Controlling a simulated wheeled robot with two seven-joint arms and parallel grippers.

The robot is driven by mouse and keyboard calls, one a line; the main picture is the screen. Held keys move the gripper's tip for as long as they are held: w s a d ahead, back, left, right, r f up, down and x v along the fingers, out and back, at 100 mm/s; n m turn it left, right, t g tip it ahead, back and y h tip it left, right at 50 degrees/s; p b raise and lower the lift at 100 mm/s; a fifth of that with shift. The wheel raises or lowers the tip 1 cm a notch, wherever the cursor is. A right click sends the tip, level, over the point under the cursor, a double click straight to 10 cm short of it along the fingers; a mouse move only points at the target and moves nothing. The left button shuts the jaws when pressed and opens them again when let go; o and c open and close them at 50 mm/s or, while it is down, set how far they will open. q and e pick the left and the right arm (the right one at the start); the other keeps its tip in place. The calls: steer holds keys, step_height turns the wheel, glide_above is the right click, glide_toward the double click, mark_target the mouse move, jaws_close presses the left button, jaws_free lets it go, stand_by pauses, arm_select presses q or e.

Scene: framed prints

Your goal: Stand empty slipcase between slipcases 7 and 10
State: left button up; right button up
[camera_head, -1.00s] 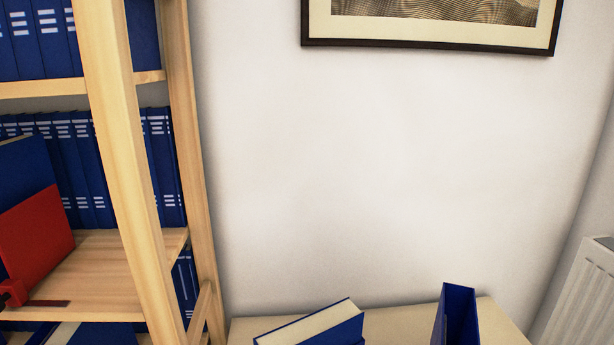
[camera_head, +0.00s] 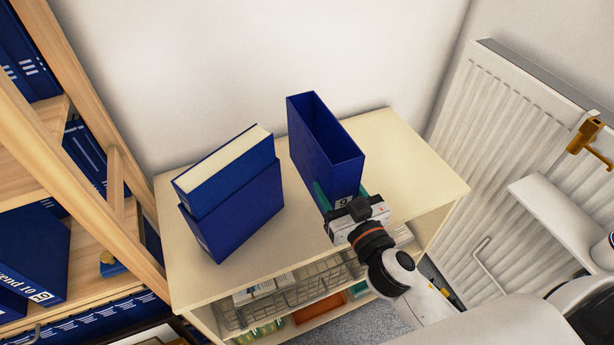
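My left gripper is out of view. Slipcases 7 and 10 cannot be picked out with certainty; a blue volume (camera_head: 35,245) with "10" in its lettering shows on the wooden shelf at the left edge.
A second blue slipcase (camera_head: 240,220) on the cabinet top has a cream-paged volume (camera_head: 225,170) sticking out of it. The wooden bookcase (camera_head: 85,165) stands at left, a white radiator (camera_head: 505,120) at right. A wire basket (camera_head: 300,290) sits inside the cabinet. The cabinet top's right end is clear.

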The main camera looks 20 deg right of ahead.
steer(key=f+b, duration=0.1)
steer(key=f, duration=0.2)
steer(key=w+f+b, duration=0.1)
steer(key=f, duration=0.2)
steer(key=shift+w+d, duration=0.15)
steer(key=shift+w, duration=0.05)
steer(key=shift+f+b, duration=0.9)
steer(key=shift+f, duration=0.95)
steer(key=shift+f, duration=0.15)
steer(key=o, duration=1.2)
